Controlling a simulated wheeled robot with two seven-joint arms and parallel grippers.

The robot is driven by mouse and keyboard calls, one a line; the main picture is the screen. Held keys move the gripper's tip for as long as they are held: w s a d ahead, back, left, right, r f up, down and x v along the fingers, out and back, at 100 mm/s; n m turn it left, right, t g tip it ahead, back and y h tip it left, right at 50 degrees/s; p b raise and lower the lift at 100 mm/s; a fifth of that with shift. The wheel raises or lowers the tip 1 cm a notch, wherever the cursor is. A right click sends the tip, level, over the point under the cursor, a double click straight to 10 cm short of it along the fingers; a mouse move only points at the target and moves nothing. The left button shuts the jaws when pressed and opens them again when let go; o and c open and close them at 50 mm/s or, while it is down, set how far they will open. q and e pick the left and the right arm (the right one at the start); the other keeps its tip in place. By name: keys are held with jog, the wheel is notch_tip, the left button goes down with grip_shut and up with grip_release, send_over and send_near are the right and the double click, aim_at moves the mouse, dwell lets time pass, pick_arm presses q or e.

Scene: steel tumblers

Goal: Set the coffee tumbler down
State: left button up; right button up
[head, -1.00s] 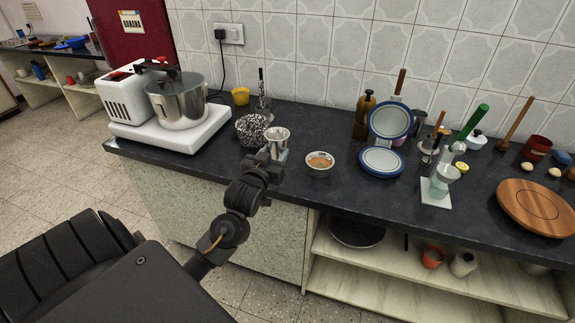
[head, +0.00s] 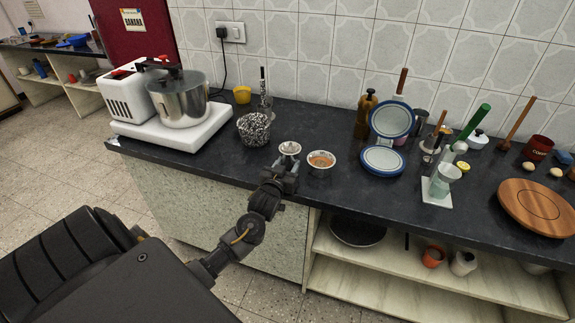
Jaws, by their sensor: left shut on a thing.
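My left gripper (head: 283,174) is shut on a small steel tumbler (head: 290,148) near the counter's front edge. The tumbler's pale rim shows above the fingers; its lower part is hidden by the gripper. I cannot tell whether its base touches the counter. My right gripper is not in view.
On the dark counter (head: 225,172), a speckled cup (head: 253,130) stands behind left, and a white appliance base with a steel pot (head: 180,100) farther left. A blue-rimmed plate (head: 382,160) lies to the right. A glass beaker (head: 443,178) and wooden board (head: 535,205) are farther right.

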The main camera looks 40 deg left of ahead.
pick_arm(q)
jog(key=o, duration=1.1)
jog(key=shift+f, duration=0.1)
jog(key=shift+r, duration=0.2)
jog(key=v, duration=1.2)
jog(key=shift+b, duration=0.35)
jog(key=shift+d+f, duration=0.1)
jog(key=shift+f, duration=0.1)
